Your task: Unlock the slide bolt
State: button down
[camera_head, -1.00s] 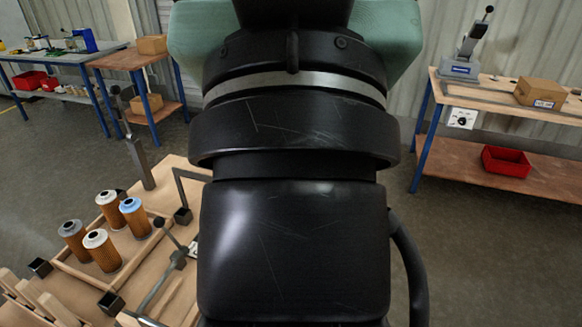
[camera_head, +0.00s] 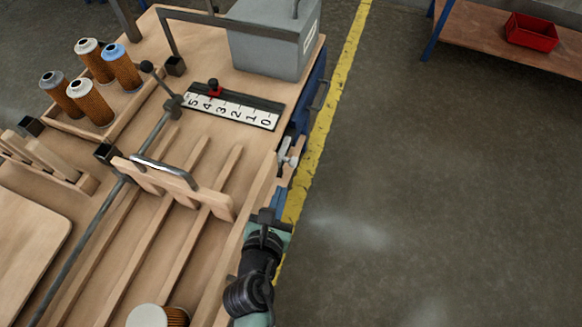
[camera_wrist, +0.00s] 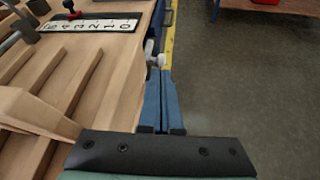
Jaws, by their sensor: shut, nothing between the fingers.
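The slide bolt (camera_head: 288,155), a small pale grey fitting with a knob, sits on the right-hand edge of the wooden workbench (camera_head: 262,190). It also shows in the wrist view (camera_wrist: 153,56), just beyond and slightly left of the fingertips. My gripper (camera_head: 283,190) is shut and empty, with its blue fingers together along the bench edge, just short of the bolt. In the wrist view the fingers (camera_wrist: 165,74) point away toward the bolt. I cannot tell whether they touch it. Part of the bolt is hidden by the bench edge.
A number scale with a red slider (camera_head: 235,107) and a grey box (camera_head: 275,38) lie beyond the bolt. A handled wooden board (camera_head: 165,182), slats and several filter cartridges (camera_head: 122,66) are to the left. Open floor with a yellow line (camera_head: 330,120) lies right.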

aim_at(293, 165)
jog(key=shift+s+f+n, duration=0.35)
jog(key=shift+s+f, duration=0.05)
jog(key=shift+f, duration=0.2)
jog(key=shift+s+f+n, duration=0.35)
jog(key=shift+s+f, duration=0.05)
jog(key=shift+f, duration=0.2)
jog(key=shift+w, duration=0.1)
jog(key=b+x, duration=0.1)
jog(key=x, duration=0.5)
jog(key=b+x, duration=0.2)
jog(key=x, duration=0.5)
jog(key=shift+d+f, duration=0.1)
jog(key=shift+f, duration=0.2)
jog(key=shift+w+f, duration=0.1)
jog(key=shift+w, duration=0.2)
